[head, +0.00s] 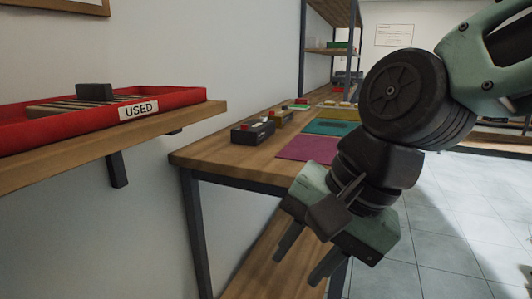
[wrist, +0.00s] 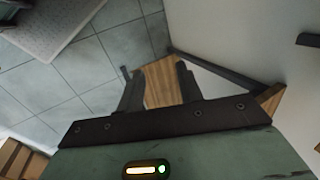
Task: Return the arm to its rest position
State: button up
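My gripper (head: 308,255) hangs from my arm in the right half of the head view, in front of the near end of the workbench (head: 222,155). Its two dark fingers point down and are spread apart. In the wrist view the fingers of my gripper (wrist: 158,83) are also apart, with nothing between them. Behind them show a strip of wood and the tiled floor.
A red tray (head: 180,97) labelled USED holds a dark block (head: 94,92) on a wall shelf (head: 60,172) at left. The workbench carries a dark box (head: 252,132) and several coloured mats, including a magenta one (head: 308,148). Tiled floor (head: 440,230) is open at right.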

jog(key=s+d+f+n+g+h, duration=0.2)
jog(key=s+d+f+n+h, duration=0.2)
jog(key=s+d+f+n, duration=0.5)
notch_tip(320, 180, up, 13)
jog(key=w+n+p, duration=0.2)
jog(key=n+p, duration=0.1)
jog(key=p, duration=1.1)
jog(key=shift+d, duration=0.3)
